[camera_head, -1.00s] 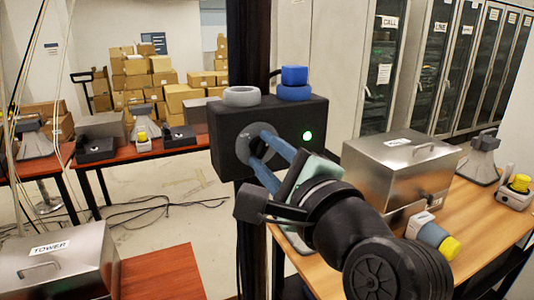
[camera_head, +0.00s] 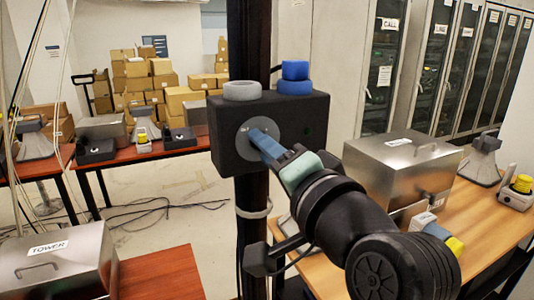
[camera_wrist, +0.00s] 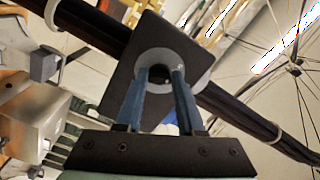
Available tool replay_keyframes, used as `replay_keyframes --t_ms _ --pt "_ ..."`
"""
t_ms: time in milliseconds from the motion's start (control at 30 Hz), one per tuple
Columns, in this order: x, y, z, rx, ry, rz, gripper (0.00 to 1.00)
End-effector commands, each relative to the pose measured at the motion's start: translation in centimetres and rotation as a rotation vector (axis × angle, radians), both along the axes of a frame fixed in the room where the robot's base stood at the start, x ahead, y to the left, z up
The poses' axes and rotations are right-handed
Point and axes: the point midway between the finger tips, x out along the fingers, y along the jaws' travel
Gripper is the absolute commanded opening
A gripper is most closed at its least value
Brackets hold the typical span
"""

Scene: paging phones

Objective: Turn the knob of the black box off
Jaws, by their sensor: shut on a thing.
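The black box (camera_head: 226,165) is fixed on a dark post, its front facing me. A round grey plate (camera_head: 243,150) surrounds its knob, which is mostly hidden by my fingers. The lamp (camera_head: 307,132) on the box front is dark. My gripper (camera_head: 253,136) has its blue fingers at the middle of the plate and is shut on the knob. In the wrist view, the fingers (camera_wrist: 163,73) reach to either side of the dark knob centre inside the grey ring (camera_wrist: 190,60) on the box (camera_wrist: 125,85).
A grey ring (camera_head: 242,90) and blue rings (camera_head: 295,78) sit on top of the box. A metal case (camera_head: 400,165) stands on the wooden table at right. Another metal case (camera_head: 58,270) labelled TOWER is at lower left. Cables lie on the floor.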

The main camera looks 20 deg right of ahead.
Motion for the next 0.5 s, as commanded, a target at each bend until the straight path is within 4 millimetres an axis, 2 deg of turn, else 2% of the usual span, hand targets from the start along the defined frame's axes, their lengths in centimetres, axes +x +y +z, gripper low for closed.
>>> replay_keyframes --t_ms 200,500 --pt "0.00 -0.10 -0.27 -0.161 -0.002 -0.001 0.00" --pt "0.01 -0.12 -0.25 -0.295 -0.008 0.000 0.00"
